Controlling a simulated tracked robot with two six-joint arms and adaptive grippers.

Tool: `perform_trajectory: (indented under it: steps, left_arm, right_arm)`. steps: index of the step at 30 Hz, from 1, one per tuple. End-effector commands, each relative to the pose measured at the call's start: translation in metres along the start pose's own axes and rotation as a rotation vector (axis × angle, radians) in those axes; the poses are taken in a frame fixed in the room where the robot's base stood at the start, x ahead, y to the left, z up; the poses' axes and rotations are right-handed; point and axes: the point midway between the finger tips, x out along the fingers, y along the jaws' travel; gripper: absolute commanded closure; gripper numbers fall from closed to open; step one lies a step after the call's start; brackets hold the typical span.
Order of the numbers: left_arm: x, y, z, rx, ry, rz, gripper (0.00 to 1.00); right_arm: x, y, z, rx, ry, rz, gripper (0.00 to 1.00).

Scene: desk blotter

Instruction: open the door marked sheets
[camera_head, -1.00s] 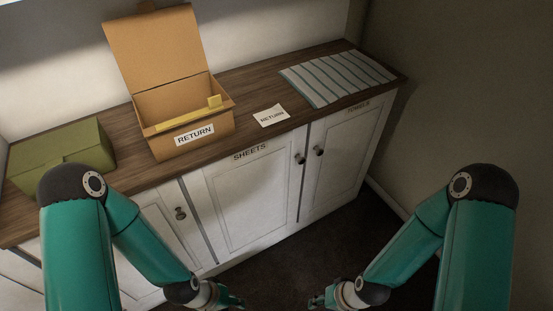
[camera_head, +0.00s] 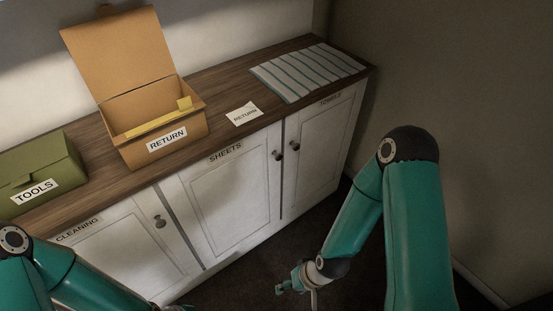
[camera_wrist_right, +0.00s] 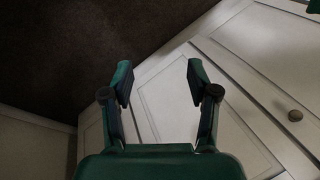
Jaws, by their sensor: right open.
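The white door marked SHEETS (camera_head: 222,205) is closed in the head view, in the middle of the cabinet front. Its dark round knob (camera_head: 277,155) is near its upper right corner. My right gripper (camera_head: 290,287) is low in front of the cabinet, apart from the door and its knob. In the right wrist view its two fingers (camera_wrist_right: 159,78) are spread with nothing between them. A round knob (camera_wrist_right: 295,115) on a white panel shows at the right of that view; I cannot tell which door it belongs to. My left arm runs off the bottom left; its fingers are out of sight.
The TOWELS door (camera_head: 318,150) adjoins on the right, its knob (camera_head: 295,146) close to the SHEETS knob. The CLEANING door (camera_head: 125,255) is on the left. An open RETURN box (camera_head: 185,128), green TOOLS box (camera_head: 60,165), paper (camera_head: 243,114) and striped cloth (camera_head: 305,72) lie on top.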

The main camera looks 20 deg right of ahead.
Motion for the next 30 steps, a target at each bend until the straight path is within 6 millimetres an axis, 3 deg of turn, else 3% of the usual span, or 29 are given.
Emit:
perform_trajectory:
  steps: [1,5,8,12,15,18,21,26,30]
  left_arm:
    - [0.017,-0.006,0.000,0.000,0.000,0.000,0.60]
    - [0.054,-0.019,0.000,0.000,-0.001,0.000,0.60]
    - [0.091,-0.033,0.000,0.000,-0.001,0.000,0.60]
    - [0.143,-0.052,0.000,-0.001,-0.001,0.000,0.60]
    - [0.176,-0.063,-0.001,0.000,-0.001,0.000,0.60]
    - [0.201,-0.072,-0.001,0.000,-0.001,0.000,0.60]
    - [0.218,-0.079,-0.001,0.000,-0.001,0.000,0.60]
    - [0.229,-0.083,-0.001,0.000,0.000,0.000,0.60]
    - [0.228,-0.082,-0.001,0.000,0.000,0.000,0.60]
  right_arm:
    - [0.013,0.010,-0.016,-0.005,0.048,-0.007,0.41]
    - [0.034,0.030,-0.077,-0.039,0.244,-0.041,0.41]
    - [0.043,0.045,-0.139,-0.083,0.452,-0.080,0.41]
    - [0.030,0.064,-0.219,-0.167,0.765,-0.147,0.41]
    - [0.009,0.075,-0.260,-0.237,0.962,-0.196,0.41]
    - [-0.015,0.083,-0.285,-0.309,1.119,-0.241,0.41]
    - [-0.035,0.086,-0.297,-0.371,1.226,-0.278,0.41]
    - [-0.056,0.086,-0.304,-0.429,1.312,-0.312,0.41]
    - [-0.059,0.082,-0.311,-0.441,1.326,-0.320,0.41]
